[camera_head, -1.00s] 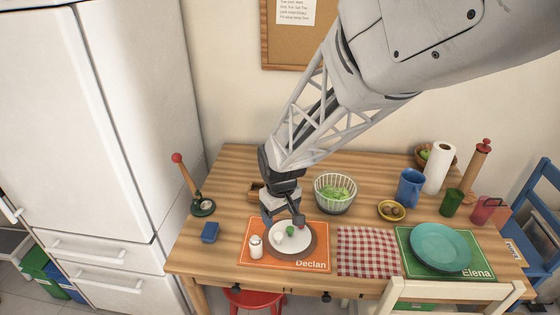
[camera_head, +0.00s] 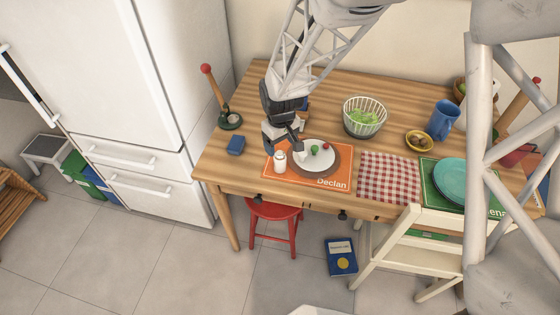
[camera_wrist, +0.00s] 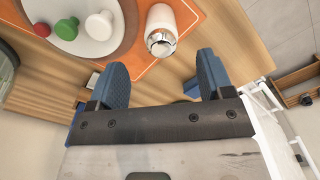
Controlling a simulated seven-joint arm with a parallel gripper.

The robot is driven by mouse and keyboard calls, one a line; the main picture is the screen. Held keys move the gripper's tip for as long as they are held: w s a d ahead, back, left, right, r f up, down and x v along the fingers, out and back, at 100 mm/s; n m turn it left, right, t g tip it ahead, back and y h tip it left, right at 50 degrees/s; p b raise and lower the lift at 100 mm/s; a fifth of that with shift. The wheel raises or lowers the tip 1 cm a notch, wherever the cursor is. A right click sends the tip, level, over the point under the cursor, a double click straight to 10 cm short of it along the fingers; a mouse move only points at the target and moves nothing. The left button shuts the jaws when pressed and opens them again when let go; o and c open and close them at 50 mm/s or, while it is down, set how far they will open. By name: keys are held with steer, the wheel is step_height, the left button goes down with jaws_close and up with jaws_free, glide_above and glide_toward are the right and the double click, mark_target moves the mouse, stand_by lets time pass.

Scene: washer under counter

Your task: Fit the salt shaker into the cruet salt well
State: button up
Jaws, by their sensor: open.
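The salt shaker (camera_head: 280,162) is a white cylinder with a metallic cap. It stands upright on the orange "Declan" placemat (camera_head: 334,183), left of a round plate. My gripper (camera_head: 284,143) is open and empty, close above and behind the shaker in the head view. In the wrist view the shaker (camera_wrist: 172,19) shows beyond the gap between my two blue-padded fingers (camera_wrist: 162,72), apart from both.
The plate (camera_head: 318,164) holds a red, a green and a white piece close beside the shaker. A blue block (camera_head: 235,145) and a red-knobbed post (camera_head: 213,88) stand at left. A white basket (camera_head: 364,117) and checked cloth (camera_head: 389,177) are at right.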

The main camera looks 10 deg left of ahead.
mark_target(280, 153)
steer(key=shift+f, duration=1)
steer(key=shift+f, duration=0.1)
steer(key=shift+s+f, duration=0.1)
steer(key=shift+f, duration=2.4)
steer(key=c, duration=1.1)
steer(key=shift+c, duration=0.2)
steer(key=shift+r, duration=0.2)
